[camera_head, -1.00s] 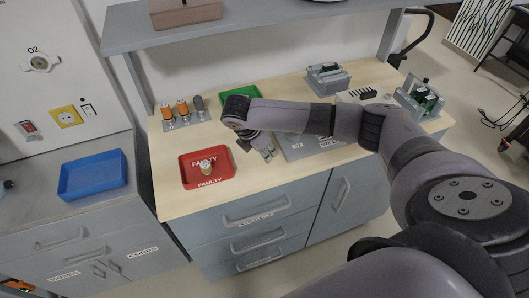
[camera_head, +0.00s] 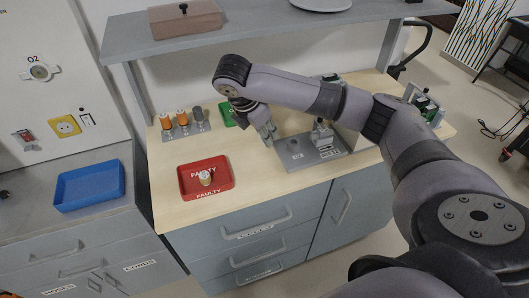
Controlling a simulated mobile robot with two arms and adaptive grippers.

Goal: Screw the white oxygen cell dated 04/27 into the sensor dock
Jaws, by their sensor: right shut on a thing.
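My right gripper (camera_head: 267,133) points down over the worktop, between the green tray and a grey plate. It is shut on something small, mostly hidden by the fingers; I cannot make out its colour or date. The grey plate (camera_head: 326,156), which looks like the sensor dock, lies just right of the gripper. It has a round socket (camera_head: 293,146) on its left part and an upright metal fitting (camera_head: 322,133) behind. A pale cell (camera_head: 206,178) stands in the red FAULTY tray (camera_head: 188,190). My left gripper is out of view.
A rack (camera_head: 183,131) with two orange-topped cells and a grey one stands at the back left. The green tray (camera_head: 228,117) is partly covered by my arm. A shelf (camera_head: 240,30) overhangs the back. A blue tray (camera_head: 90,186) is on the left counter. The front worktop is clear.

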